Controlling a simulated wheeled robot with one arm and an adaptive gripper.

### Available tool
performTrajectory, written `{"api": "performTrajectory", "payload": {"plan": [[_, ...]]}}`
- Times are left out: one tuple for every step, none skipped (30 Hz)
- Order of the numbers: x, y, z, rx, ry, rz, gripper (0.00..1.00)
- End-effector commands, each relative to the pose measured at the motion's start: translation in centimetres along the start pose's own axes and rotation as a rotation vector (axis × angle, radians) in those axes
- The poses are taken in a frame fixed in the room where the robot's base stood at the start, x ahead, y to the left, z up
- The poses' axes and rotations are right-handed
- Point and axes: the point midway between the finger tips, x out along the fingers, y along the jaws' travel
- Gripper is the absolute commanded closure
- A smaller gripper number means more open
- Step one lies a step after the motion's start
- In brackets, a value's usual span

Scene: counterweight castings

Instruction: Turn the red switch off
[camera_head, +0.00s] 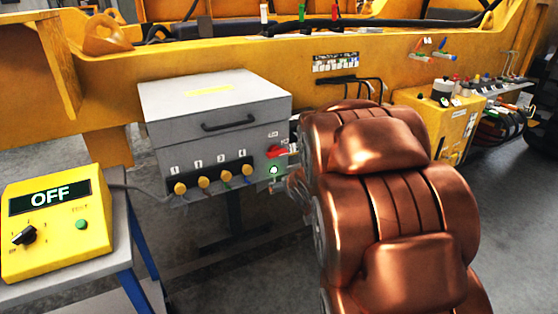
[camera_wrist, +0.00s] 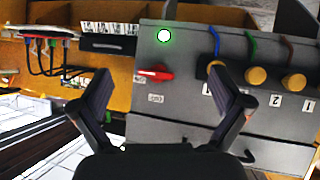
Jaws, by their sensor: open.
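The red switch (camera_head: 277,152) is a rotary handle on the front of a grey box (camera_head: 215,103), at its right end. Its handle lies roughly horizontal, and the small labels around it are too small to read surely. A green light (camera_head: 274,170) glows just below it. In the wrist view, which looks upside down, the red switch (camera_wrist: 154,74) shows between my fingers, with the green light (camera_wrist: 164,36) beyond. My gripper (camera_wrist: 164,82) is open and empty, facing the panel; contact with the switch does not show. In the head view my copper arm mostly hides it.
Several yellow knobs with cables (camera_head: 204,182) line the box front beside the switch. A yellow unit (camera_head: 56,221) reading OFF stands on a bench at left. A yellow machine frame (camera_head: 230,52) runs behind. Another yellow box (camera_head: 441,118) stands at right.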

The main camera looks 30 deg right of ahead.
Motion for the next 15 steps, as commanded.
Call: {"api": "performTrajectory", "payload": {"plan": [[1.3,0.6,0.1,0.006,0.047,-0.007,0.0],[1.9,0.8,-0.1,0.009,0.078,-0.016,0.0],[2.5,1.1,-0.5,0.015,0.12,-0.028,0.0],[3.0,1.2,-0.8,0.018,0.156,-0.038,0.0],[3.4,1.4,-1.1,0.022,0.188,-0.048,0.0],[3.8,1.6,-1.3,0.029,0.231,-0.063,0.0],[4.2,1.7,-1.6,0.035,0.265,-0.077,0.0],[4.5,1.9,-1.7,0.042,0.293,-0.088,0.0],[4.7,2.0,-1.9,0.05,0.335,-0.105,0.0],[4.8,2.1,-2.2,0.056,0.366,-0.116,0.0],[5.0,2.2,-2.3,0.062,0.392,-0.129,0.0],[5.1,2.3,-2.5,0.072,0.428,-0.144,0.0],[5.2,2.4,-2.5,0.079,0.448,-0.155,0.0],[5.2,2.4,-2.6,0.084,0.471,-0.166,0.0],[5.2,2.5,-2.7,0.092,0.496,-0.178,0.0]]}}
